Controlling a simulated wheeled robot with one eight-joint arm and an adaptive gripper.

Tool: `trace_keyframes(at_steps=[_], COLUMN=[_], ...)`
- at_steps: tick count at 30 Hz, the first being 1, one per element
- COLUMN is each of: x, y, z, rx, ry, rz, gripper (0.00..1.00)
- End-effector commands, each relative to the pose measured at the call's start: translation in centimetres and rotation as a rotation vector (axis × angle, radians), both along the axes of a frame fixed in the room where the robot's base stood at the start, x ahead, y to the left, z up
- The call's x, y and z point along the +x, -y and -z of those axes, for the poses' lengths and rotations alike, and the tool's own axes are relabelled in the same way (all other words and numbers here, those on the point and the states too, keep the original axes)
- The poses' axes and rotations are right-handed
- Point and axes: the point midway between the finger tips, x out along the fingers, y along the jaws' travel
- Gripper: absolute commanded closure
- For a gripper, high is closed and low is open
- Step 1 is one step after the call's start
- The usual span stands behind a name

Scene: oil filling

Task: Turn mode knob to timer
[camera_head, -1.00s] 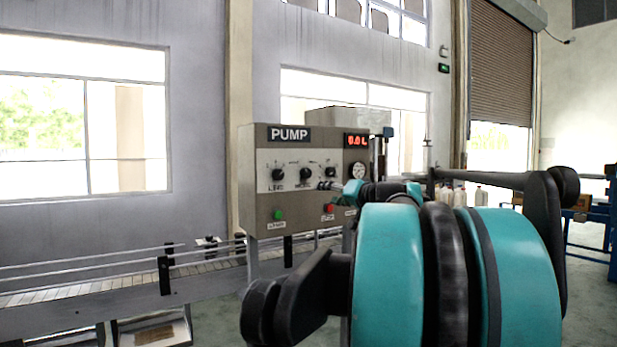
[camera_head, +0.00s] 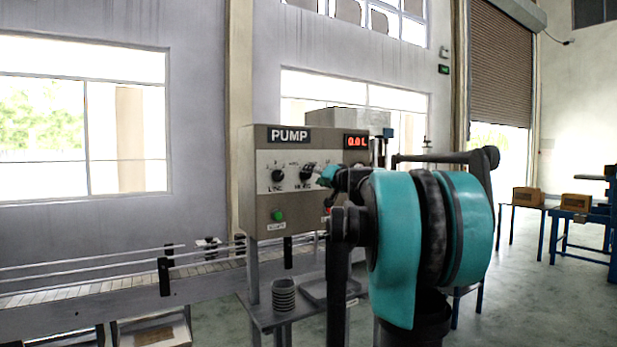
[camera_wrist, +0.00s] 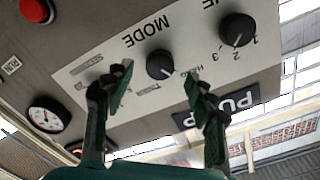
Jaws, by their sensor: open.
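The pump panel (camera_head: 262,195) carries a row of dark knobs. The mode knob (camera_wrist: 160,64) is a round black knob beside the word MODE, upside down in the wrist view. Its pale pointer mark seems to face the HAND label; the exact setting is hard to read. A TIMER label (camera_wrist: 148,89) is printed close by. My gripper (camera_wrist: 158,72) is open, its green-tipped fingers on either side of the mode knob, with no clear contact seen. In the head view my gripper (camera_head: 322,174) is at the panel front and hides its right part.
A red button (camera_wrist: 36,10) and a gauge (camera_wrist: 45,113) are on the panel. A conveyor (camera_head: 120,285) runs left below. Boxes (camera_head: 528,197) stand on a table at right.

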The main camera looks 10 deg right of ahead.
Motion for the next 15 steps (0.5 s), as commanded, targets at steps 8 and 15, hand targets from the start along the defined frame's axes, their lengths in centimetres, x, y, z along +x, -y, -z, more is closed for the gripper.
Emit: trace_keyframes(at_steps=[8, 15], x=[3.2, 3.7], y=[-1.0, -1.2], z=[0.0, 0.0], rx=[0.000, 0.000], ry=[0.000, -0.001], rz=[0.000, 0.001], gripper=[0.44, 0.44])
